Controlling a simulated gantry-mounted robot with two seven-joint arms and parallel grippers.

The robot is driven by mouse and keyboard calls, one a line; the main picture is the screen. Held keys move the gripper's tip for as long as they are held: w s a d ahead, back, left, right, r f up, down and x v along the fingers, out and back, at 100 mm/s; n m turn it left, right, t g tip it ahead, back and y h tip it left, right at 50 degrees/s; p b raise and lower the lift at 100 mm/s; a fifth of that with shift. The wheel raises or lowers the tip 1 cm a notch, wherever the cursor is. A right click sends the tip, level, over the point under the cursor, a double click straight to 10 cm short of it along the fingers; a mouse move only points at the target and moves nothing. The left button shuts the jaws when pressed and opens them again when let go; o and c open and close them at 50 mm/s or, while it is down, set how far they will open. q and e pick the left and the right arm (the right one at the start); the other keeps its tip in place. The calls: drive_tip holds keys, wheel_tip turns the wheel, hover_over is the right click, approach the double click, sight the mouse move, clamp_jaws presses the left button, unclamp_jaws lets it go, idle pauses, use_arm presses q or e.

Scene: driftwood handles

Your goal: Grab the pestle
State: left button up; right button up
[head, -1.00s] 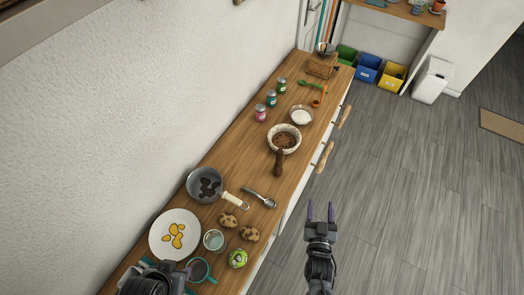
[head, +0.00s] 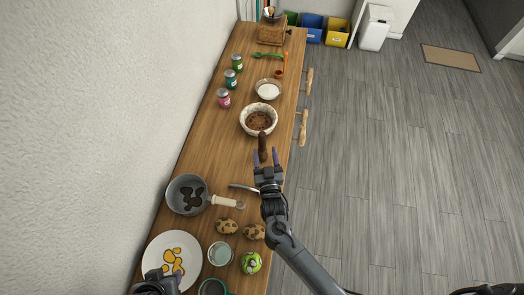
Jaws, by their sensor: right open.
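The dark brown pestle (head: 262,141) lies on the wooden counter, its far end at the near rim of a pale speckled mortar (head: 244,125) that has brown matter inside. My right gripper (head: 266,154) is open over the counter, its fingers pointing at the mortar. The near part of the pestle shows between or beneath the fingertips; I cannot tell whether they touch it. My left gripper (head: 176,268) is at the bottom left, over the edge of the white plate; its jaw opening is unclear.
A grey pan (head: 186,181), a partly hidden silver utensil (head: 242,187), cookies (head: 227,227), a glass (head: 221,253) and a green ball-like item (head: 251,263) are nearby. Jars (head: 224,98) and a white-filled bowl (head: 268,90) stand beyond. Driftwood handles (head: 302,128) project from the counter front.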

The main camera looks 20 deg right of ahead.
sight(263, 144)
drive_tip(key=shift+p+x, duration=0.3)
drive_tip(key=shift+x, duration=2.75)
drive_tip(key=shift+a, duration=0.15)
clamp_jaws()
